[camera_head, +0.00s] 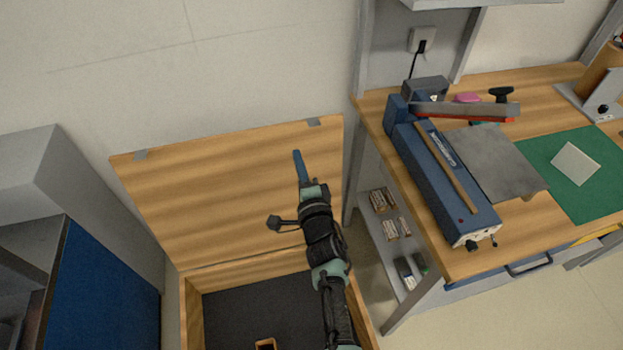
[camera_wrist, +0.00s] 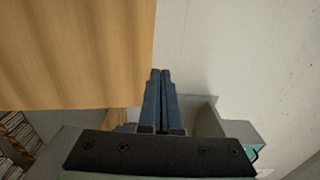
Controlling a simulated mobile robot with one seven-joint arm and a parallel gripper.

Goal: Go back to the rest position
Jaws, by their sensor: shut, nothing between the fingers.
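My gripper (camera_head: 298,157) is at the end of my raised arm, in front of the open wooden lid (camera_head: 225,195) in the head view. Its blue fingers are together, with nothing between them. The wrist view shows the closed fingers (camera_wrist: 160,90) near the lid's edge, with the lid (camera_wrist: 75,50) on the left and pale wall on the right. The lid stands up from a wooden box (camera_head: 192,310) with a dark inside. My arm hides part of the lid and of the box.
A workbench (camera_head: 450,262) with a blue machine (camera_head: 440,175) and a green mat (camera_head: 600,195) stands to the right. Its lower shelf (camera_head: 380,240) holds small packs. A grey cabinet (camera_head: 75,190) with a blue panel (camera_head: 100,290) stands to the left. The wall is behind the lid.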

